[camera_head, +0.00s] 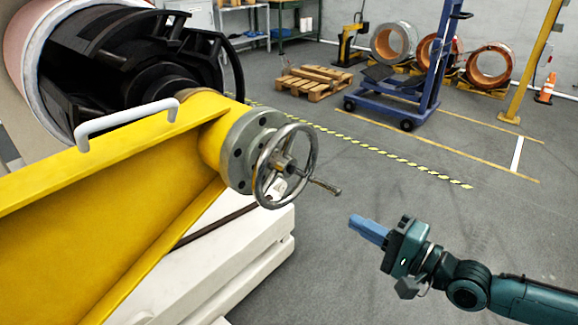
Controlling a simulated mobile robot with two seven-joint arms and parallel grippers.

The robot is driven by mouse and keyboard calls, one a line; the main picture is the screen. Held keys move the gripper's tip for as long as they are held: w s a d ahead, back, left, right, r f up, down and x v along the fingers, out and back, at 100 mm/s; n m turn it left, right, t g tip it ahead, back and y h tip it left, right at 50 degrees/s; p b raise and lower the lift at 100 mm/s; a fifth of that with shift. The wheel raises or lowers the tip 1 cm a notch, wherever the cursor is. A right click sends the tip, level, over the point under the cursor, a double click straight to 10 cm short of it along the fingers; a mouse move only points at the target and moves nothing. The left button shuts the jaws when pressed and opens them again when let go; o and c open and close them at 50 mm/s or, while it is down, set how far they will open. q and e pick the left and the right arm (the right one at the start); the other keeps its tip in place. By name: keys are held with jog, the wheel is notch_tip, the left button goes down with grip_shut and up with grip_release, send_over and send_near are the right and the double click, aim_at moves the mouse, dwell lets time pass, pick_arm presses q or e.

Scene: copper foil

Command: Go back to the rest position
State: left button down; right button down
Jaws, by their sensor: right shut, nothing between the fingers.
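My right gripper (369,229) is in the lower right of the head view, its arm coming in from the right edge. Its blue fingers are together and hold nothing. They point left, toward the steel handwheel (264,172) on the yellow machine arm (110,205). There is a gap in the picture between the fingertips and the wheel's crank handle. My left gripper is not in the view.
A coil holder with black jaws (150,50) fills the upper left. A white base block (255,255) lies below the yellow arm. The floor around my right gripper looks clear.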

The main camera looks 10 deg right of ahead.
jog(key=shift+a, duration=0.1)
